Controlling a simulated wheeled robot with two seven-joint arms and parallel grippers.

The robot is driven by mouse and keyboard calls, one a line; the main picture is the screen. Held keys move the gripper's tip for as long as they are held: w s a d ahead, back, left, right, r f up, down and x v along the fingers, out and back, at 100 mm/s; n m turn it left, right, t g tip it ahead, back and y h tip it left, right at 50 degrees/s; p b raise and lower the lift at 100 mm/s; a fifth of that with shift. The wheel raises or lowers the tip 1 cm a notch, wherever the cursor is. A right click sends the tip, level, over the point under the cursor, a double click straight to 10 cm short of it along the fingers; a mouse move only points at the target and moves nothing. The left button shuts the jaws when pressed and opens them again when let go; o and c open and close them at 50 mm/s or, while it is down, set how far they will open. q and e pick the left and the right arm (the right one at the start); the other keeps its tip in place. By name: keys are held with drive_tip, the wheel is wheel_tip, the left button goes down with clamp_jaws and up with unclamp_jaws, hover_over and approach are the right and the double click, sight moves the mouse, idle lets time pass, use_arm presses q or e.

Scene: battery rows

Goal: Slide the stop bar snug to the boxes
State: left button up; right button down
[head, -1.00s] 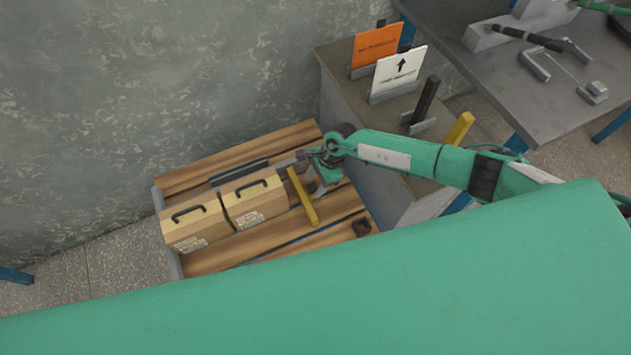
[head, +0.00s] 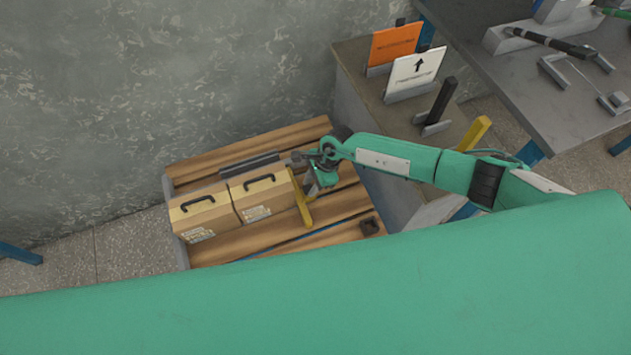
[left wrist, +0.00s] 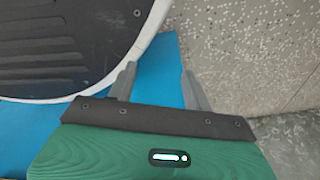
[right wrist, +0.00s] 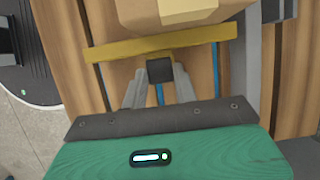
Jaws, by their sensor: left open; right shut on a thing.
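The stop bar (head: 305,207) is yellow and lies across the slatted wooden deck, just right of two tan boxes. The left box (head: 200,213) and the right box (head: 262,194) stand side by side, each with a black handle. In the right wrist view the bar (right wrist: 125,50) runs along the near side of a box (right wrist: 170,14); the two are very close, and I cannot tell whether they touch. My right gripper (right wrist: 160,76) is shut on the bar's dark block (right wrist: 160,69). My left gripper (left wrist: 158,70) is open and empty, away from the deck.
A dark grey rail (head: 248,163) lies behind the boxes. A small dark block (head: 370,227) sits at the deck's front right. A cabinet (head: 360,55) with signs stands at the right. The deck right of the bar is mostly clear.

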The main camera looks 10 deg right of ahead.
drive_tip(key=c, duration=1.1)
unclamp_jaws()
drive_tip(key=shift+a, duration=0.1)
use_arm(q)
drive_tip(key=shift+s+f, duration=0.1)
drive_tip(key=shift+s, duration=0.1)
use_arm(e)
drive_tip(key=shift+r, duration=0.25)
use_arm(q)
drive_tip(key=s+a+r+p, duration=0.1)
drive_tip(key=s+p, duration=0.6)
drive_tip(key=s, duration=0.3)
drive_tip(key=shift+s+a+r+g+p, duration=0.15)
drive_tip(key=shift+a+r+g+p, duration=0.05)
drive_tip(key=shift+a+g+p, duration=0.2)
use_arm(e)
drive_tip(key=v, duration=1.3)
drive_tip(key=shift+d+r, duration=0.1)
drive_tip(key=shift+d, duration=0.1)
use_arm(q)
drive_tip(key=shift+d, duration=0.1)
